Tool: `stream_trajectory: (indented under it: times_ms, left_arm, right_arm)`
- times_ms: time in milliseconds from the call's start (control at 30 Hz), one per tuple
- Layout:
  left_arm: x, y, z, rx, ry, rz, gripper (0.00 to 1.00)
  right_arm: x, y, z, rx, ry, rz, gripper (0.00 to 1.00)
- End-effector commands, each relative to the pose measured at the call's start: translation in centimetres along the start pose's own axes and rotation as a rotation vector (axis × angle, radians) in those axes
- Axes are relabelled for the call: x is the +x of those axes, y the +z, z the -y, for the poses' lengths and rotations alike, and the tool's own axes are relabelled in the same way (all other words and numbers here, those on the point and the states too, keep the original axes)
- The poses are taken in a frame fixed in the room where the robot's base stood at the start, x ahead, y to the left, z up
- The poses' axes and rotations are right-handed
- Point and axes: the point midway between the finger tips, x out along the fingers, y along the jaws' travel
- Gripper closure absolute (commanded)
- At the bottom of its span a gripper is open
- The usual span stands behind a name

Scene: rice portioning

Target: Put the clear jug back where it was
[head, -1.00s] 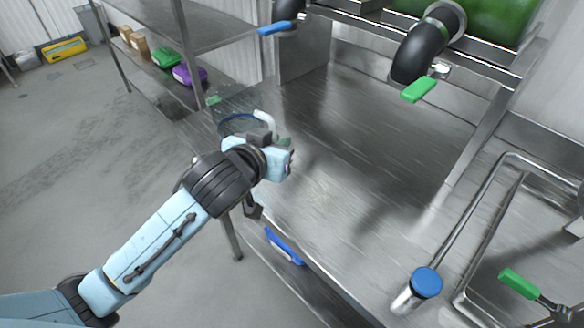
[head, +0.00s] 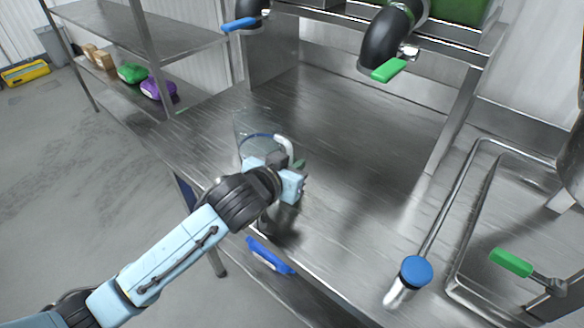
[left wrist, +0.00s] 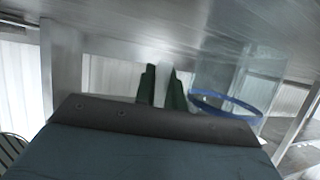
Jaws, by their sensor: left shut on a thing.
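The clear jug (head: 256,137) has a blue ring and a white handle. In the head view it is over the left end of the steel table (head: 340,130), just behind my left gripper (head: 298,170). In the left wrist view the green fingers of my left gripper (left wrist: 162,88) are closed on the white handle, and the jug's clear body with its blue ring (left wrist: 228,104) is to their right. I cannot tell whether the jug's base touches the table. My arm hides its lower part. My right gripper is not in view.
A dispenser pipe with a green handle (head: 389,69) hangs over the back of the table; another has a blue handle (head: 239,24). A blue-capped cylinder (head: 415,272) is at the front right, by a sink (head: 490,225). The middle of the table is clear.

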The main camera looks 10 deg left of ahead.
Motion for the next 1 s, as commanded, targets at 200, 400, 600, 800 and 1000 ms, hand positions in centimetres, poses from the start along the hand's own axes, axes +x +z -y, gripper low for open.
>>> stream_trajectory:
  times_ms: [200,400,600,800,1000]
  left_arm:
    - [0.1,0.2,0.0,0.0,0.0,-0.003,1.0]
    - [0.21,0.52,0.0,0.0,0.0,-0.002,1.0]
    - [0.21,0.51,0.01,0.0,0.0,-0.002,0.67]
    - [0.2,0.5,0.01,0.0,0.0,-0.001,0.67]
    - [-0.64,0.28,0.0,-0.001,0.0,0.0,0.67]
  right_arm:
    - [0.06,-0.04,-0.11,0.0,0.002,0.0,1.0]
    - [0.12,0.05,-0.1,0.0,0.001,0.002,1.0]
    - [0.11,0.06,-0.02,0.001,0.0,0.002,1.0]
    - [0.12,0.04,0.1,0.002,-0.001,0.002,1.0]
    - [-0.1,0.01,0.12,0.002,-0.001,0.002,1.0]
